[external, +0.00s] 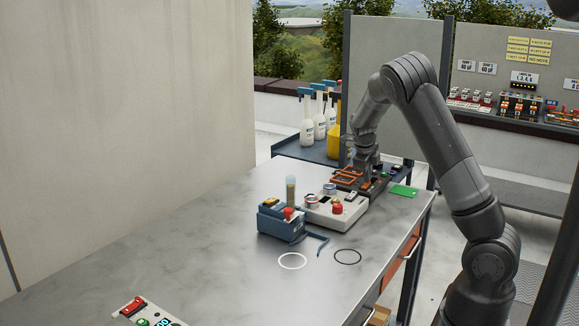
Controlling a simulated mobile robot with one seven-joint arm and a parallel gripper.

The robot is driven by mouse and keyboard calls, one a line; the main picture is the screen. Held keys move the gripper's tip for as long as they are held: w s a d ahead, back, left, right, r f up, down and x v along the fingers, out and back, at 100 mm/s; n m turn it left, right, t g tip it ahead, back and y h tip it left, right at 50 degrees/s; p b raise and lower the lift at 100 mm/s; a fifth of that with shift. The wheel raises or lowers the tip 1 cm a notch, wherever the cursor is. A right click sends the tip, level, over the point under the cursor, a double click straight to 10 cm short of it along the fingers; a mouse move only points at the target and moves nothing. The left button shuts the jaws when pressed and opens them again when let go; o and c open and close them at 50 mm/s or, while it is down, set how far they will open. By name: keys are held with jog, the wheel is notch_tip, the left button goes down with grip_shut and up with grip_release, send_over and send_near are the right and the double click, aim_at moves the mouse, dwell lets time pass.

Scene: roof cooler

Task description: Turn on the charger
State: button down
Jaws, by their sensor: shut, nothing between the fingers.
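My gripper (367,184) is shut and empty, pointing down at the far end of the metal table, over or at a dark grey device (376,190) with orange parts. Contact between them cannot be told at this size. A beige box (350,212) with a red knob stands just in front of it. A blue device (281,222) with a red knob stands to the left of the beige box. Another unit (148,314) with a red switch and a green button is cut off at the bottom edge. I cannot tell which device is the charger, and no power state is readable.
A white ring (292,261) and a black ring (347,256) lie on the metal table (200,255). A green card (403,190) lies near its right edge. White bottles (307,130) and a yellow container (332,112) stand on a cart behind. The table's left-middle is clear.

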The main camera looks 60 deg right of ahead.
jog(key=shift+f, duration=0.25)
jog(key=shift+d, duration=0.1)
jog(key=shift+d+f, duration=0.1)
jog(key=shift+f, duration=0.1)
dwell(0.4)
jog(key=shift+a+r, duration=0.1)
jog(key=shift+a, duration=0.75)
jog(key=v, duration=1.4)
